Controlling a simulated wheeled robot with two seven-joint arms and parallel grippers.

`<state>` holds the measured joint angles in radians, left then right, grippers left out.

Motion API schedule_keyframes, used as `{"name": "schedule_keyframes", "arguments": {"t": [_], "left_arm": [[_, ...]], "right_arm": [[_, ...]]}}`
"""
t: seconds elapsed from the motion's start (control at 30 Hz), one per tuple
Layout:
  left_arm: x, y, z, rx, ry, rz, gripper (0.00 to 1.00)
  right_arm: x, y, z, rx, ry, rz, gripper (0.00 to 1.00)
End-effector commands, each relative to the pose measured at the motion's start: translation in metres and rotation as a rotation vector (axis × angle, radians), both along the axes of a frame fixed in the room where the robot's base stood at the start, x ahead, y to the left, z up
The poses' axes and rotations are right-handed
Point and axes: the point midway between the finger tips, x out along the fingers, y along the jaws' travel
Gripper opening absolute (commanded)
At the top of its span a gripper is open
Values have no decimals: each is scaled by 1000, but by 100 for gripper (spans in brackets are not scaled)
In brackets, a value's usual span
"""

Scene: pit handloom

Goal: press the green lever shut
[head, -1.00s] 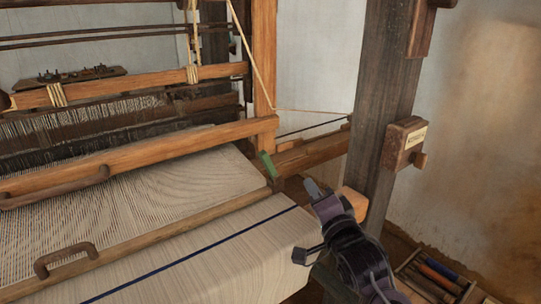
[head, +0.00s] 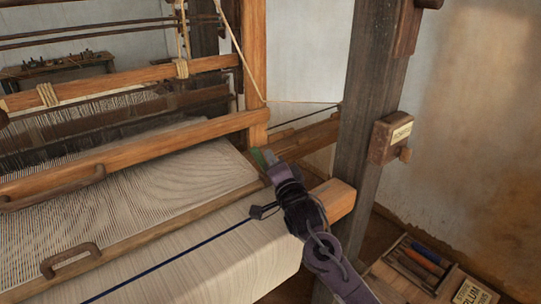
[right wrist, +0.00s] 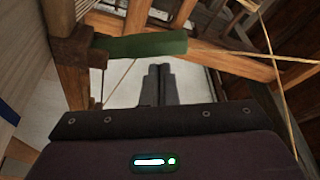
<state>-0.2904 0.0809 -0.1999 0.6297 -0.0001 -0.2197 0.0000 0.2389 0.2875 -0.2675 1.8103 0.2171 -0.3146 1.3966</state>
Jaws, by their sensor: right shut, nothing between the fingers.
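The green lever (head: 258,158) sits at the right end of the wooden bar along the front edge of the cloth. In the head view it is small and partly hidden by my right gripper (head: 269,157), whose tips are right beside it. In the right wrist view the green lever (right wrist: 148,45) lies across the picture, its left end at a dark wooden block. The shut, empty fingers of my right gripper (right wrist: 160,72) point toward it from below in that picture. I cannot tell whether they touch it. My left gripper is out of view.
The woven cloth (head: 225,241) with a blue stripe fills the lower left. An open tray (head: 392,279) of coloured sticks is at the lower right.

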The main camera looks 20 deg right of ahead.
Motion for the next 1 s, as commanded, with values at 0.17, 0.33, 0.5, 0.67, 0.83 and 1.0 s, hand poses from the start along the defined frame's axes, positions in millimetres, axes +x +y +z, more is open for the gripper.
{"name": "schedule_keyframes", "arguments": {"t": [0.17, 0.33, 0.5, 0.67, 0.83, 1.0], "left_arm": [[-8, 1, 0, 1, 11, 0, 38], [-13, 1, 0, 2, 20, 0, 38], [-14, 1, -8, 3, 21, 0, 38], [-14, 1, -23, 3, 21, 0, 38], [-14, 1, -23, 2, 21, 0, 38], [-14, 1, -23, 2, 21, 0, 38]], "right_arm": [[1, 3, -2, 0, 0, -1, 0], [1, 3, -2, 0, 0, -1, 0], [0, 7, -6, -45, -17, 1, 0], [-3, 15, -11, -191, -71, 1, 0], [-6, 23, -12, -241, -88, -1, 0], [-6, 24, -12, -244, -89, -1, 0]]}}
